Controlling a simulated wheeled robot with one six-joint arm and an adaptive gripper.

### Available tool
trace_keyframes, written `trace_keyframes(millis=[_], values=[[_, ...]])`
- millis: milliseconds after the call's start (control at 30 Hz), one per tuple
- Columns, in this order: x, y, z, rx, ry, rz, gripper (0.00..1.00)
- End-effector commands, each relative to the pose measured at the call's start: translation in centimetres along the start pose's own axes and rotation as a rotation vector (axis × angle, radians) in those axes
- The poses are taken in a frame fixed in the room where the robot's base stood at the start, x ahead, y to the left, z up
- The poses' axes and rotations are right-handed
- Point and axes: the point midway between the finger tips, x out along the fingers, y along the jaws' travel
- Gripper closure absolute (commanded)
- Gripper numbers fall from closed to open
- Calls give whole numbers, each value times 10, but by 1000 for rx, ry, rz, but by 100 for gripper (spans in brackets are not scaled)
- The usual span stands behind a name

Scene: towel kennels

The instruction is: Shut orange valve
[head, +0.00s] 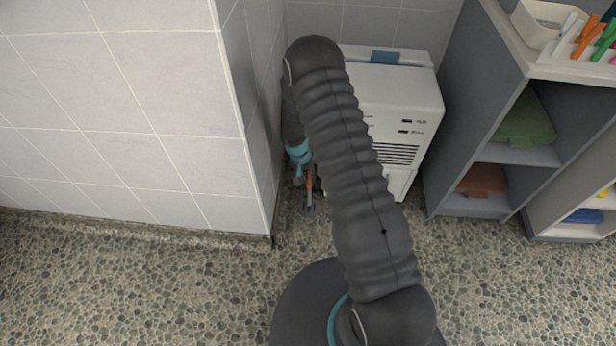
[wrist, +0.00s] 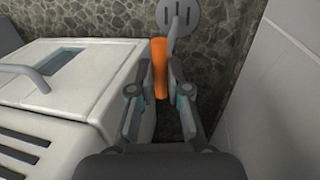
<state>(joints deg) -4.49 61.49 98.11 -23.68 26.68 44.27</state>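The orange valve shows as an upright orange handle (wrist: 160,68) in the wrist view, low in the narrow gap between the white unit and the tiled wall. In the head view a thin strip of the orange valve (head: 310,179) shows beside my gripper (head: 305,181). In the wrist view my gripper (wrist: 161,72) has one finger on each side of the handle, with both tips close against it and no clear gap.
A white appliance (head: 408,100) stands to the right of the gap, and a tiled wall corner (head: 245,120) is on the left. Grey shelves (head: 475,110) stand farther right. The pebbled floor (head: 130,290) in front is clear.

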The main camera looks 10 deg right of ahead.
Motion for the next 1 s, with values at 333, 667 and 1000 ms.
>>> trace_keyframes(millis=[333, 667, 1000], values=[[2, -1, 0, 48, -10, 0, 100], [4, -2, -2, 254, -50, -1, 100], [2, -2, -3, 460, -91, -1, 100]])
